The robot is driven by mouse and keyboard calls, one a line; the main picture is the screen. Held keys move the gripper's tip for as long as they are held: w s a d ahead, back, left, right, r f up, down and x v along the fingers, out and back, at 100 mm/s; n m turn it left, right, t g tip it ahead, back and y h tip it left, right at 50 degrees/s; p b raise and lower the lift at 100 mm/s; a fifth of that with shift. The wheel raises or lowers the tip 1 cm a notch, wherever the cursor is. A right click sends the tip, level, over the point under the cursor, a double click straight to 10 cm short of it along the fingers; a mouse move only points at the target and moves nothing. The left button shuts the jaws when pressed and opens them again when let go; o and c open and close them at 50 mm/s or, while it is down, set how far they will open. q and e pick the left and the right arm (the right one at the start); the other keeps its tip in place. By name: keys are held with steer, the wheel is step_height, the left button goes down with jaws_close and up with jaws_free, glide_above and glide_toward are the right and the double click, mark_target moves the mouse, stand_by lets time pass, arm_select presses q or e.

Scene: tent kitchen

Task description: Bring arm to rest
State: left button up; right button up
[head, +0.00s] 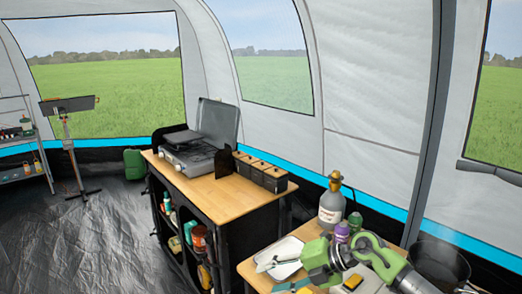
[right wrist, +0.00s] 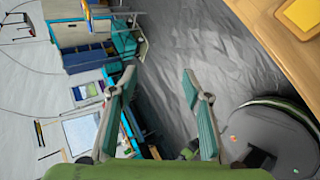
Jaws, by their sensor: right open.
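My right gripper (head: 273,276) is at the lower edge of the head view. Its green arm comes in from the right, above the near wooden table (head: 246,268). In the right wrist view the two teal-padded fingers of this gripper (right wrist: 157,96) stand wide apart with nothing between them. Beyond them lies the grey floor sheet (right wrist: 185,40). My left gripper is in neither view.
A white tray (head: 287,250), a labelled bottle (head: 331,208) and a purple bottle (head: 342,232) stand close to my right arm. A dark pot (head: 440,265) is at right. A counter with a camping stove (head: 188,153) stands farther back. Floor at left (head: 90,240) is clear.

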steer(key=s+a+r+m+t+y, duration=0.2)
steer(key=a+r+m+t+y, duration=0.5)
steer(key=r, duration=0.4)
steer(key=d+f+m+t+h, duration=0.2)
steer(key=d+m+t+h, duration=0.7)
steer(key=d+m+h, duration=0.4)
steer(key=s+d+f+m+g+h, duration=0.3)
steer(key=d+f+m+h, duration=0.1)
steer(key=d+f+m, duration=0.3)
steer(key=s+d+f+m+g+h, duration=0.2)
steer(key=s+d+f+g, duration=0.15)
steer(key=s+f, duration=0.55)
steer(key=s+f+m+g+y, duration=0.1)
steer(key=s+f+g, duration=0.35)
steer(key=s, duration=0.55)
steer(key=s+f+g, duration=0.4)
steer(key=s+f, duration=0.1)
steer(key=s, duration=0.5)
step_height(320, 180, down, 27)
steer(key=s+g, duration=0.2)
steer(key=s, duration=0.1)
steer(key=s+d+f+g, duration=0.1)
steer(key=s+d+f, duration=0.2)
steer(key=s+f, duration=1.2)
steer(key=shift+s+d+f, duration=0.2)
steer(key=shift+s, duration=0.7)
